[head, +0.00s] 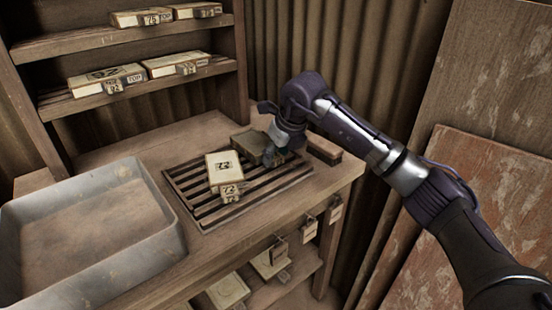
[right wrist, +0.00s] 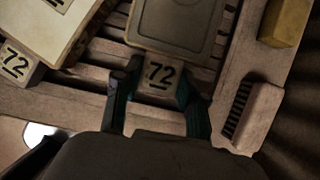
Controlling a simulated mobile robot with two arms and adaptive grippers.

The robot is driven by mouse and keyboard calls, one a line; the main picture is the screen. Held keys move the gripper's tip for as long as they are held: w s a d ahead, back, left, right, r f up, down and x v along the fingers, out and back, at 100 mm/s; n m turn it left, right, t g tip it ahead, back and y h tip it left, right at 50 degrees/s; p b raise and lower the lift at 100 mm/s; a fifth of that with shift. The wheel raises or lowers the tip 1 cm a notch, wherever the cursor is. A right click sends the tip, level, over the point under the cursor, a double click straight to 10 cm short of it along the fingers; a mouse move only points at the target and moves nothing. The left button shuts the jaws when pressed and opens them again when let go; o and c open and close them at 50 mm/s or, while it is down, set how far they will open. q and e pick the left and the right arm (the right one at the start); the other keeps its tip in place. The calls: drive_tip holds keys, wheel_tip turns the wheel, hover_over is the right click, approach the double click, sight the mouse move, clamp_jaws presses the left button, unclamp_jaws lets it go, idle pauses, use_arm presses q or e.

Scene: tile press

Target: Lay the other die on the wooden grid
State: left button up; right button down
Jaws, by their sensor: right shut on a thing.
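The wooden grid (head: 190,205) is a dark slatted rack lying on the bench. One pale die with a tag marked 72 (head: 222,168) lies on the slats; its edge and tag also show in the right wrist view (right wrist: 70,30). The other die is a darker grey-brown block (head: 247,143) at the back of the grid. In the right wrist view it has a raised panel (right wrist: 178,22) and a tab marked 72 between my fingers. My right gripper (head: 275,154) is shut on that tab, also seen in the right wrist view (right wrist: 156,88). I cannot tell whether its die touches the slats.
A grey tray (head: 165,200) stands at the left of the bench. A brush (head: 323,150) lies right of the grid, near my right gripper. Shelves (head: 130,42) behind hold several tagged dies. Tags hang along the bench's front edge, with more dies below.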

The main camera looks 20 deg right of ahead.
drive_tip(key=shift+f, duration=0.5)
use_arm(q)
drive_tip(key=shift+r, duration=0.3)
use_arm(e)
drive_tip(key=c, duration=0.7)
unclamp_jaws()
drive_tip(key=shift+f, duration=0.1)
drive_tip(key=shift+o, duration=0.2)
use_arm(q)
drive_tip(key=shift+w, duration=0.1)
